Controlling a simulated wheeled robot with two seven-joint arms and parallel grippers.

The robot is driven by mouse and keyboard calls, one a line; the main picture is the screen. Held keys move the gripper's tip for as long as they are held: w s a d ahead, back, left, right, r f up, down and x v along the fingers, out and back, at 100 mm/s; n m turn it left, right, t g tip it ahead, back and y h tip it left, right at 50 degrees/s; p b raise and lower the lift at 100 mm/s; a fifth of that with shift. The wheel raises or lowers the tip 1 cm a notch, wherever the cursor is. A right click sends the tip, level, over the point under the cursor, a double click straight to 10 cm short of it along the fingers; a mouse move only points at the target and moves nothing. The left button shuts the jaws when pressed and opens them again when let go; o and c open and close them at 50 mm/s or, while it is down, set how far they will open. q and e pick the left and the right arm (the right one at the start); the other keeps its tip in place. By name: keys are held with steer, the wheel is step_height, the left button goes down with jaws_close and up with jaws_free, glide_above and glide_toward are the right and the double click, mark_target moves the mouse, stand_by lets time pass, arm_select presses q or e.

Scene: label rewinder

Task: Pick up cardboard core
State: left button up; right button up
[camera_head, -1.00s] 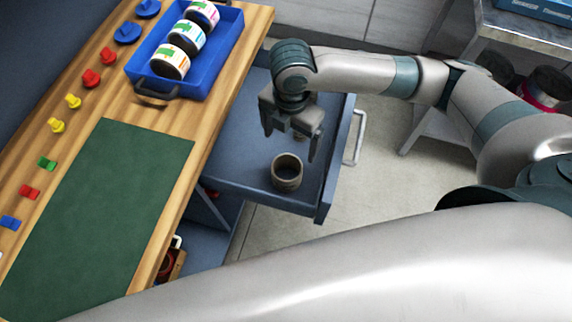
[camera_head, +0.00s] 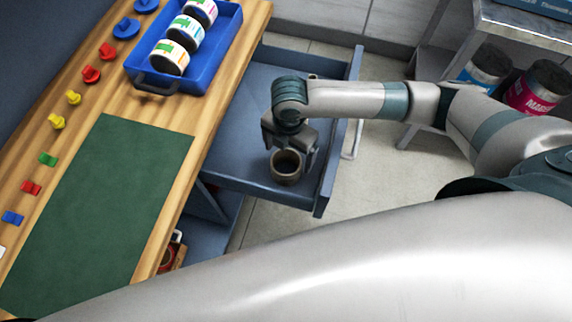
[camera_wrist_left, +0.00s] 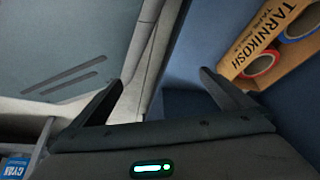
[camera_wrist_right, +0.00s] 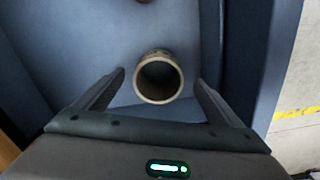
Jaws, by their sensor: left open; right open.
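A cardboard core (camera_head: 286,177), a short brown-grey tube, stands upright in the open blue drawer (camera_head: 240,176). In the right wrist view the core (camera_wrist_right: 158,98) sits between the two fingertips, with its round opening facing the camera. My right gripper (camera_head: 290,158) is open and reaches down around the core, with a finger on either side. I cannot tell whether the fingers touch it. A second piece (camera_wrist_right: 145,1) shows only in part at the top edge of the right wrist view. My left gripper (camera_wrist_left: 160,92) is open and empty, seen only in its own wrist view.
A blue tray (camera_head: 215,72) with several label rolls stands on the wooden bench beside a green mat (camera_head: 105,215). Drawer walls stand close to the right gripper. In the left wrist view a cardboard box (camera_wrist_left: 262,45) holds tape rolls.

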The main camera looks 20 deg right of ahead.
mark_target(287, 171)
step_height(287, 171, down, 2)
steer(key=shift+f, duration=0.35)
arm_select(q)
steer(key=shift+s+f, duration=0.2)
steer(key=shift+s, duration=0.3)
steer(key=shift+w+d+r, duration=0.1)
arm_select(e)
steer(key=shift+f, duration=0.35)
steer(key=f, duration=0.1)
steer(key=f+p, duration=0.1)
steer(key=f, duration=0.1)
steer(key=shift+s+a, duration=0.1)
steer(key=shift+a, duration=0.1)
steer(key=shift+f, duration=0.7)
arm_select(q)
steer(key=shift+g, duration=0.7)
steer(key=s, duration=0.1)
steer(key=s+a, duration=0.1)
steer(key=s+f, duration=0.1)
steer(key=shift+s+a, duration=0.3)
steer(key=shift+s, duration=0.1)
